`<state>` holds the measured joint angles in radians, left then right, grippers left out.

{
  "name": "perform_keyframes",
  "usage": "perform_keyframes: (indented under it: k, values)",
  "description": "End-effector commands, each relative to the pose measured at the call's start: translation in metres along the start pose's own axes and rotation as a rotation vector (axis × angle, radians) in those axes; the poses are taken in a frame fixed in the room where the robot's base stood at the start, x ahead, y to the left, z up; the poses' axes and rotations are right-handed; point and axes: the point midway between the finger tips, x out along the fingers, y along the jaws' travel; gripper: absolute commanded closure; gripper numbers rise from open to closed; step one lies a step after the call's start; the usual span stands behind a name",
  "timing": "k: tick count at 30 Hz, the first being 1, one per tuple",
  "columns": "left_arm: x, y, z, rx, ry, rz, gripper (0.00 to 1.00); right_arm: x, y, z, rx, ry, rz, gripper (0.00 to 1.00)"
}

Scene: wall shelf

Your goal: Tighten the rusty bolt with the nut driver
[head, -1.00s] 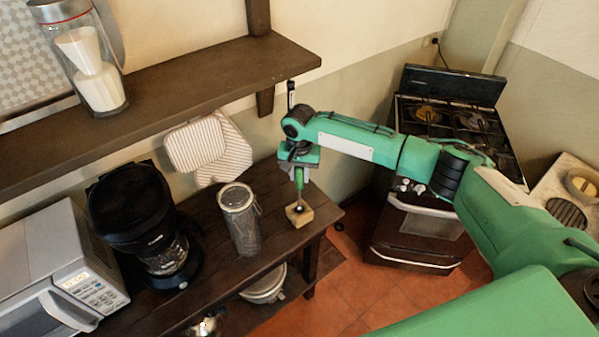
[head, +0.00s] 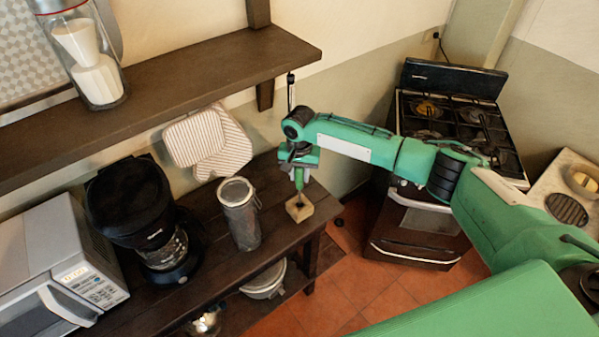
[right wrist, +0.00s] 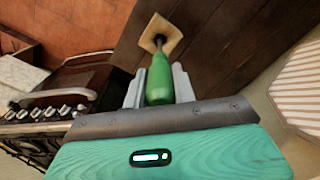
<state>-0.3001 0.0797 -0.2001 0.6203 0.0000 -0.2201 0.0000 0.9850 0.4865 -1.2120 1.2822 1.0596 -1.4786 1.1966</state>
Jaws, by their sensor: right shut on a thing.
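My right gripper (head: 300,166) is shut on the nut driver (head: 299,180), which has a green handle and points down, roughly upright. In the right wrist view the green handle (right wrist: 160,80) sits between the two grey fingers (right wrist: 159,88). A small light wooden block (head: 300,209) lies on the dark table near its right end; it also shows in the right wrist view (right wrist: 172,36). The driver's dark shaft (right wrist: 159,42) reaches down to the middle of the block. The rusty bolt is not distinguishable there; the driver's end hides that spot. My left gripper is not in view.
On the dark table (head: 270,190), a glass canister (head: 240,214), a black coffee maker (head: 140,220) and a microwave (head: 60,265) stand left of the block. A wall shelf (head: 190,88) runs above. A stove (head: 430,190) stands to the right across a floor gap.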

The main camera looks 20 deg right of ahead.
Motion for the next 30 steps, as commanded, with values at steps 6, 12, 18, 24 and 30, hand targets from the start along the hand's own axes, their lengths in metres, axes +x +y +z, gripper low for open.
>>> perform_keyframes:
  k: [6, 12, 18, 24, 30]
  values:
    - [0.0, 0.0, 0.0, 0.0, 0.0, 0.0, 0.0, 0.0, 0.0, 0.0, 0.0, 0.0, 0.0, 0.48]
    - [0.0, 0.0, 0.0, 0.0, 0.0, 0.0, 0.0, 0.0, 0.0, 0.0, 0.0, 0.0, 0.0, 0.48]
    - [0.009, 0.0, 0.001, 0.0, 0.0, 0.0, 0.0, -0.014, 0.0, -0.001, 0.0, 0.002, -0.002, 0.48]
    - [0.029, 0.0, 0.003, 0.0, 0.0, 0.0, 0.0, -0.056, 0.0, -0.001, -0.001, 0.004, -0.004, 0.48]
    - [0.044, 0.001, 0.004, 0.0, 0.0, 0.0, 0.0, -0.101, -0.001, -0.001, -0.001, 0.003, -0.003, 0.48]
